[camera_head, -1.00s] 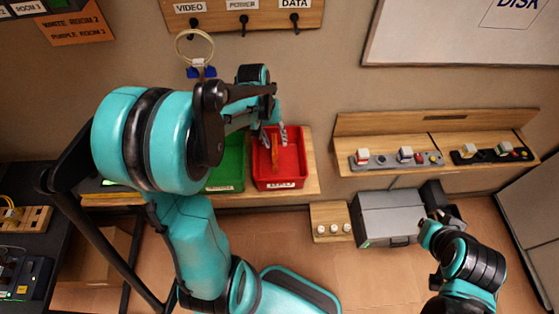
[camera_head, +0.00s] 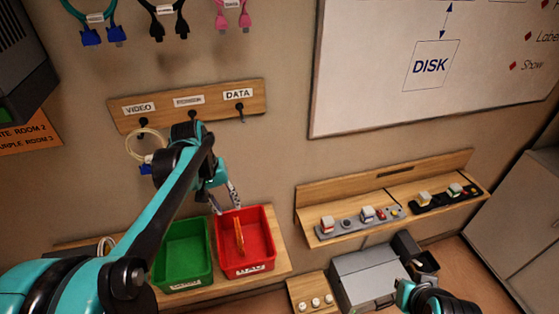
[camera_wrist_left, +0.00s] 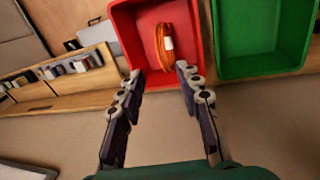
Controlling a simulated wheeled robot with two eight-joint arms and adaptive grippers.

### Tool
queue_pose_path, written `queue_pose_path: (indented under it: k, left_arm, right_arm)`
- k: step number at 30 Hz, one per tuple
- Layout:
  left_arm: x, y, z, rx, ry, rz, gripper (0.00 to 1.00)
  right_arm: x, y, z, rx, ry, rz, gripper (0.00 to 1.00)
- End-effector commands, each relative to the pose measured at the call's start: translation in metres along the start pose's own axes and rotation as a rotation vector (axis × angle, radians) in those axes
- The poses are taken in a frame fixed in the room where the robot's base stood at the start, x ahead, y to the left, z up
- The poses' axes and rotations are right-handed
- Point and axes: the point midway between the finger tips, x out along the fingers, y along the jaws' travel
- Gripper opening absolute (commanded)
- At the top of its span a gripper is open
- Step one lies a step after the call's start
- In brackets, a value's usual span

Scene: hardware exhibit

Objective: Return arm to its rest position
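My left gripper (camera_head: 226,198) is just above the back edge of the red bin (camera_head: 260,268) in the head view. In the left wrist view its two fingers (camera_wrist_left: 160,74) are spread apart with nothing between them. An orange coiled cable with a white tag (camera_head: 239,238) lies in the red bin; it also shows in the left wrist view (camera_wrist_left: 164,45), beyond the fingertips. My right arm shows only in part at the lower right of the head view, and its finger opening cannot be made out.
A green bin (camera_head: 182,254) stands left of the red one on a wooden shelf. Above is a hook board (camera_head: 188,104) labelled VIDEO and DATA, with a cable ring on its left hook. A shelf with small devices (camera_head: 385,205) and a grey case (camera_head: 365,278) are at right.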

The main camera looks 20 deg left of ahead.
Motion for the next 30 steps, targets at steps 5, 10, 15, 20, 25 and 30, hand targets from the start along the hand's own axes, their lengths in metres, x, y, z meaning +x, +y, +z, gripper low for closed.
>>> queue_pose_path:
  k: [5,10,15,20,25,30]
  left_arm:
    - [0.004,0.003,0.005,0.015,0.015,-0.003,0.35]
    - [0.028,0.016,0.038,0.114,0.116,-0.020,0.35]
    - [0.068,0.027,0.085,0.279,0.287,-0.036,0.35]
    - [0.104,0.031,0.119,0.421,0.434,-0.034,0.35]
    - [0.128,0.032,0.138,0.512,0.530,-0.028,0.35]
    - [0.132,0.033,0.142,0.540,0.561,-0.025,0.35]
  right_arm:
    - [0.004,0.000,0.003,0.000,0.000,0.000,0.00]
    - [0.027,0.000,0.019,0.000,0.000,0.000,0.00]
    - [0.057,0.000,0.041,0.000,0.000,0.000,0.00]
    - [0.079,0.000,0.057,0.000,0.000,0.000,0.00]
    - [0.091,0.000,0.065,0.000,0.000,0.000,0.00]
    - [0.092,0.000,0.066,0.000,0.000,0.000,0.00]
